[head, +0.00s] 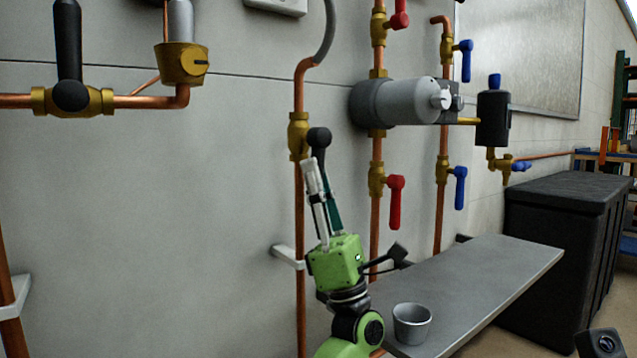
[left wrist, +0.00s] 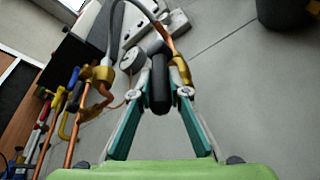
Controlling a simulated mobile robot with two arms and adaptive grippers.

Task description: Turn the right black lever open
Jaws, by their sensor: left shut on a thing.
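The right black lever (head: 319,138) sits on a brass valve (head: 298,136) in a vertical copper pipe. Its round black end shows above my fingertips; the rest is partly hidden by the fingers. My left gripper (head: 318,168) reaches up from below and is shut on this lever. In the left wrist view the black lever (left wrist: 159,88) lies between the two fingertips (left wrist: 165,95), with the brass valve (left wrist: 182,72) just behind it to the right. Another black lever (head: 68,45) stands upright on a horizontal pipe at the far left.
Red-handled (head: 395,200) and blue-handled (head: 460,187) valves and a grey cylinder (head: 400,102) are right of the lever. A grey bench (head: 480,285) with a metal cup (head: 411,323) is below right. A black chest (head: 560,230) stands beyond.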

